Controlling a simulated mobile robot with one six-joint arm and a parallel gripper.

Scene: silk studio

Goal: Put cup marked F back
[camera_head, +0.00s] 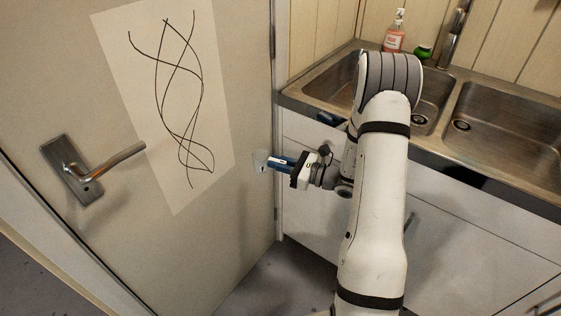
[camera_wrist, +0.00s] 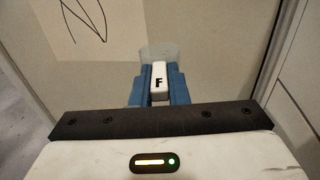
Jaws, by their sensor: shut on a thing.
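The cup marked F (camera_wrist: 158,52) looks clear or pale and shows just beyond my fingertips in the wrist view. A white block with a black letter F (camera_wrist: 159,76) sits between my blue fingers. My gripper (camera_wrist: 158,84) is shut on this white marked part. In the head view the cup (camera_head: 260,161) is a small pale shape at the tip of my gripper (camera_head: 272,163), in front of the door. It is held in the air, off any surface. Whether it touches the door cannot be told.
A beige door (camera_head: 235,230) with a metal lever handle (camera_head: 118,160) and a line drawing (camera_head: 150,90) stands at left. A steel double sink (camera_head: 500,125) on white cabinets (camera_head: 310,215) stands at right. A pink soap bottle (camera_head: 394,37) and a green item (camera_head: 423,52) stand behind it.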

